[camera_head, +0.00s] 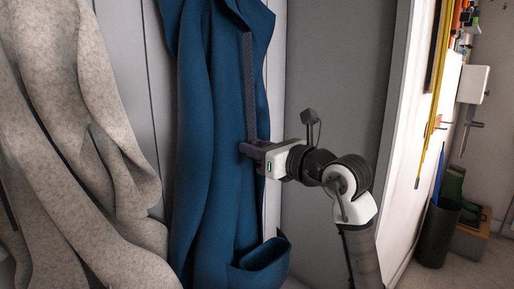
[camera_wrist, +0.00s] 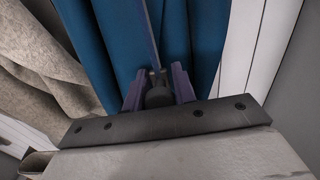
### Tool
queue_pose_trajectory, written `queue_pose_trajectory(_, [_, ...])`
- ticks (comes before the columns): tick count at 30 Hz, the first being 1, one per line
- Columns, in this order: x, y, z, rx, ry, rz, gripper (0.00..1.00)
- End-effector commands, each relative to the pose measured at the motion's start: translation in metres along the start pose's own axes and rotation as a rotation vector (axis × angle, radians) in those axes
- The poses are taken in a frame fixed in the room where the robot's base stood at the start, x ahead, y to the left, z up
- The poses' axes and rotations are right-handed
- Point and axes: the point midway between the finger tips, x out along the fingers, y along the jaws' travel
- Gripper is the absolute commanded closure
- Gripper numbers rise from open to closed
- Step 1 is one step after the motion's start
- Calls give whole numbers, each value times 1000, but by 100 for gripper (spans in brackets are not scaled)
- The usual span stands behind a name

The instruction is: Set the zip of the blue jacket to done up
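The blue jacket (camera_head: 205,120) hangs in the middle of the head view, and it fills the upper middle of the wrist view (camera_wrist: 110,35). Its zip (camera_head: 250,85) is a dark grey strip running down the right part of the front to my gripper. In the wrist view the zip strip (camera_wrist: 151,35) runs down to a dark zip pull (camera_wrist: 158,94). My gripper (camera_head: 247,150) is at the jacket front, at the strip's lower end. Its purple fingers stand on either side of the pull, and the pull fills the gap between them. The fingertips partly hide the slider.
A beige coat (camera_head: 75,150) hangs to the left of the jacket. A grey side panel (camera_head: 335,75) stands to the right, behind my arm. Farther right are a dark bin (camera_head: 437,232) and green boots (camera_head: 453,185). The jacket's lower hem (camera_head: 262,262) curls outward below my gripper.

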Motion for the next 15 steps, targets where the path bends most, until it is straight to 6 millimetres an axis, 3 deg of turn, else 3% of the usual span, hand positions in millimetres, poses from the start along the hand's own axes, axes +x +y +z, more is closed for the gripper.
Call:
queue_pose_trajectory(1, [0,0,0,0,0,0,80])
queue_pose_trajectory(6, [0,0,0,0,0,0,100])
queue_pose_trajectory(15, [0,0,8,-2,0,0,100])
